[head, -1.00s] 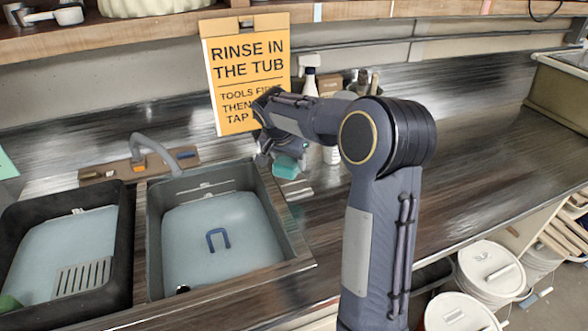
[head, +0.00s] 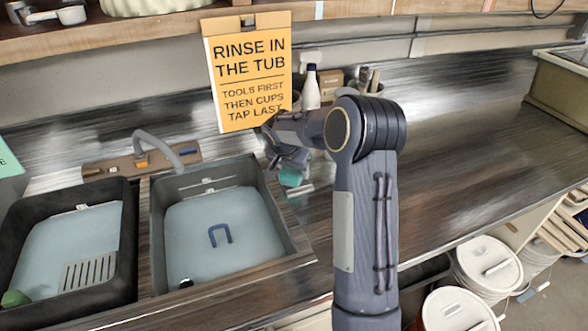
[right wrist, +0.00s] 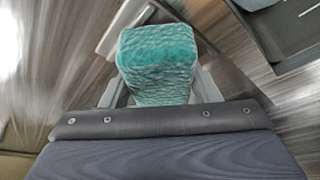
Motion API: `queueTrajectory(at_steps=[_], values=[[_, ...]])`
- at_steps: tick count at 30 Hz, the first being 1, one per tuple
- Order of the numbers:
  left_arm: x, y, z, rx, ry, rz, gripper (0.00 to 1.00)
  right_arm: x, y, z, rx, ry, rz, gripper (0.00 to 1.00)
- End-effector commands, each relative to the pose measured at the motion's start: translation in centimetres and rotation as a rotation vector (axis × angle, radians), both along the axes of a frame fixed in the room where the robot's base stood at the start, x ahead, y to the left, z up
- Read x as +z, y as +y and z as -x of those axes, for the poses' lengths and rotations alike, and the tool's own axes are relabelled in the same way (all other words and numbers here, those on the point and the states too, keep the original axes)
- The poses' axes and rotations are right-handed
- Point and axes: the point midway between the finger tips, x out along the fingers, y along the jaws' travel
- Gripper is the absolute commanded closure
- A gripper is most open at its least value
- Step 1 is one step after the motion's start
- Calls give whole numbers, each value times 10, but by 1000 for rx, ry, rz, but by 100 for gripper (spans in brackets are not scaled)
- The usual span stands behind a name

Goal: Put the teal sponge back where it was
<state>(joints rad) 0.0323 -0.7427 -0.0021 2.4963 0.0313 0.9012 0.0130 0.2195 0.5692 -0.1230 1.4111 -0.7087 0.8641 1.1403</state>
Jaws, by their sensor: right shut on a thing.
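The teal sponge (head: 291,177) is at the right gripper (head: 288,165), just right of the right-hand basin's back corner. In the right wrist view the sponge (right wrist: 157,58) sits between the fingers of my right gripper (right wrist: 157,95), which is shut on it. Whether the sponge touches the counter (head: 450,140) is hard to tell. A pale flat thing (right wrist: 122,25) lies on the counter just beyond the sponge in the wrist view. My left gripper is not in view.
A right basin (head: 281,215) holds water and a blue U-shaped thing (head: 220,235). A dark left tub (head: 122,245) holds water, a slotted plate and something green. A yellow sign (head: 248,70) hangs behind. A white bottle (head: 311,92) stands behind my arm. The counter at right is clear.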

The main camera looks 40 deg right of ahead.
Motion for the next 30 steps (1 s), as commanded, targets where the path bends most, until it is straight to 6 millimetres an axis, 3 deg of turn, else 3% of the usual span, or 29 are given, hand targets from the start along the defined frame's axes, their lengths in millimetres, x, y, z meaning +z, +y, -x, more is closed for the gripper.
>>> queueTrajectory(at_steps=[1,2,6,18,30], values=[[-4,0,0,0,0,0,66,-3,0,0,0,0,0,63],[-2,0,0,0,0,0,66,-1,0,0,0,0,0,41],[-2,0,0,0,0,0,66,-1,0,0,0,0,0,23],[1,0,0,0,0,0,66,6,2,0,1,-3,1,23],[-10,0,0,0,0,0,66,81,29,14,2,-5,2,23]])
